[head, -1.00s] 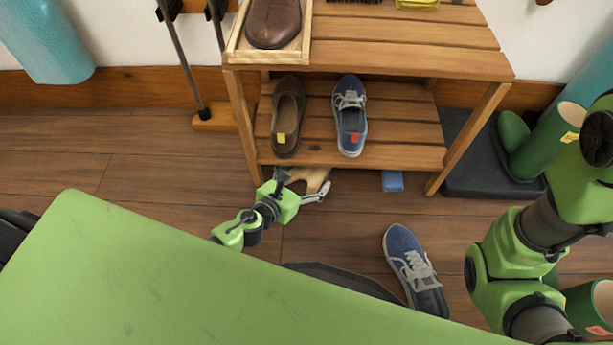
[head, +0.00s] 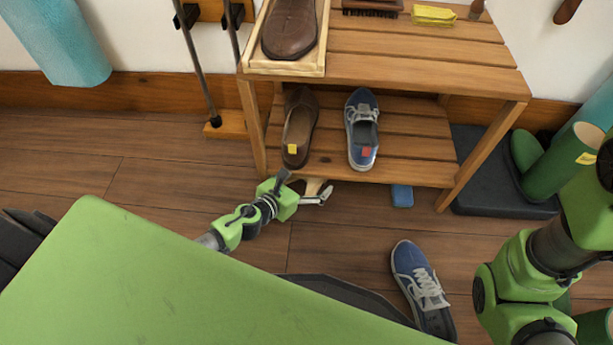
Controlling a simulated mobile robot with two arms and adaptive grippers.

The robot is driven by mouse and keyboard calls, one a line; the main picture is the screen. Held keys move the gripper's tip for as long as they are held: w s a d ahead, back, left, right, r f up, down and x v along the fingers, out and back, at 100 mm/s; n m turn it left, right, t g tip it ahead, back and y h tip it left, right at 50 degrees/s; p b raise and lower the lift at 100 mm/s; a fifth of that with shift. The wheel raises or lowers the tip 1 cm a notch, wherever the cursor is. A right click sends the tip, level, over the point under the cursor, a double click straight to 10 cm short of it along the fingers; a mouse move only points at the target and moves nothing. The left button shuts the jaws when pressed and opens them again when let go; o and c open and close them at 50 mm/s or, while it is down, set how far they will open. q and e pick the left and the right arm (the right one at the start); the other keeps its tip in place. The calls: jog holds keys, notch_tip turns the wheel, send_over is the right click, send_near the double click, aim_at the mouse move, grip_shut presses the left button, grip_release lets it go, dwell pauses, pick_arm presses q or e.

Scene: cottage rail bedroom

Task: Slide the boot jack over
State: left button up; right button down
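The slatted rack (head: 420,172) holds a brown shoe (head: 299,130) and a blue sneaker (head: 362,130) on its lower shelf. A blue block (head: 402,196) lies under its front edge. Another blue sneaker (head: 420,285) lies on the floor. A dark mat (head: 490,180) with green boots is at right.

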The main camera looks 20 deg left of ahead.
pick_arm(q)
jog(key=shift+a, duration=0.15)
jog(key=v, duration=1.1)
jog(key=shift+a+f, duration=0.15)
jog(key=c, duration=0.7)
jog(key=o, duration=0.7)
jog(key=shift+s+a+r, duration=0.2)
jog(key=shift+s+r, duration=0.15)
jog(key=shift+s, duration=0.05)
jog(key=shift+d+r, duration=0.1)
jog(key=shift+d+r, duration=0.1)
jog(key=shift+d, duration=0.15)
jog(key=shift+d+r, duration=0.1)
